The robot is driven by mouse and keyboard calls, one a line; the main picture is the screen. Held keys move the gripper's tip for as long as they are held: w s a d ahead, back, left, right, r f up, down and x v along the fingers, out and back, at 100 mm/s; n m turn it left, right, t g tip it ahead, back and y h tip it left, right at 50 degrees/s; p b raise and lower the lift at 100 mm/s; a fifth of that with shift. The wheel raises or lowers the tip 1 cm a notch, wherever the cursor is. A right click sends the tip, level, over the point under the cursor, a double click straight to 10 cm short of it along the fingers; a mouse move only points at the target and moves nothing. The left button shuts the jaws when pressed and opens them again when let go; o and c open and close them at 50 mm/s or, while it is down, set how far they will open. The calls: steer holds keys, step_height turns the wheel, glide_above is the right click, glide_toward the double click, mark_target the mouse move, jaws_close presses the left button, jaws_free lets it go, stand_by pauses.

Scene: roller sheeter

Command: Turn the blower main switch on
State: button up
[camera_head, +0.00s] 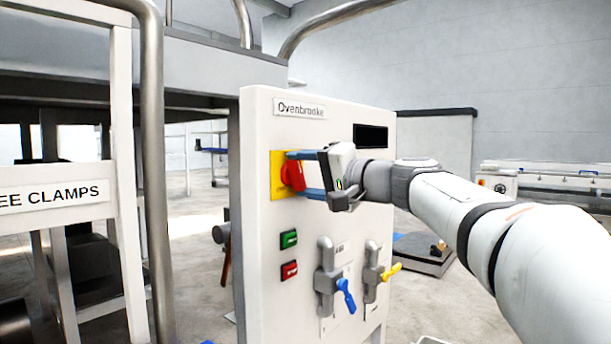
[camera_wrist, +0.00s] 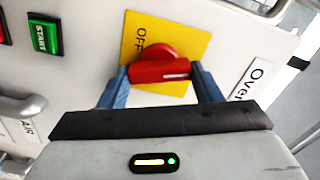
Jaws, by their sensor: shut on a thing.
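The blower main switch is a red rotary knob (camera_head: 293,176) on a yellow plate (camera_head: 277,175), high on the left of the white panel's front. In the wrist view the red knob (camera_wrist: 160,66) shows on its yellow plate (camera_wrist: 190,42), where the letters "OFF" can be read. My gripper (camera_head: 302,174) reaches in from the right, with its two blue fingers above and below the knob. In the wrist view my gripper (camera_wrist: 164,76) is shut on the red handle, one finger at each end. The fingers hide part of the knob's ends.
Below the switch are a green START button (camera_head: 288,239) and a red button (camera_head: 289,271). Lower still are valves with a blue handle (camera_head: 346,295) and a yellow handle (camera_head: 391,272). A metal pipe (camera_head: 151,180) and a white frame (camera_head: 126,190) stand left of the panel.

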steer(key=shift+f+m+p, duration=0.1)
steer(key=shift+m+p, duration=0.2)
steer(key=shift+m, duration=1.6)
steer(key=o, duration=1)
steer(key=v, duration=0.8)
